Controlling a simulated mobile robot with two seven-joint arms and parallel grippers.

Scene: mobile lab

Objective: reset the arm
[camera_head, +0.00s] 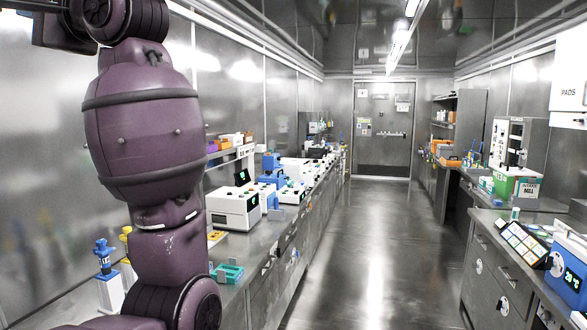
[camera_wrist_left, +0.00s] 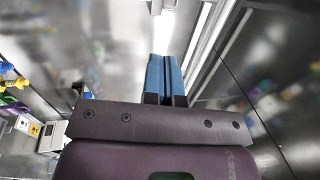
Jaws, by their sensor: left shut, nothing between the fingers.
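My left arm rises large and purple through the left side of the head view, bent with its upper part near the top edge. The left gripper's fingers do not show in the head view. In the left wrist view the left gripper (camera_wrist_left: 165,78) shows its two blue fingers pressed together and empty, pointing up toward the ceiling lights. Nothing touches the fingers. My right arm and right gripper are in neither view.
The left bench holds white instruments (camera_head: 233,208), a teal tray (camera_head: 228,273) and a blue-topped device (camera_head: 104,258) close to my arm. The right bench holds a tilted panel (camera_head: 522,243) and a blue device (camera_head: 568,272). The aisle floor (camera_head: 375,240) between is clear to the door (camera_head: 383,125).

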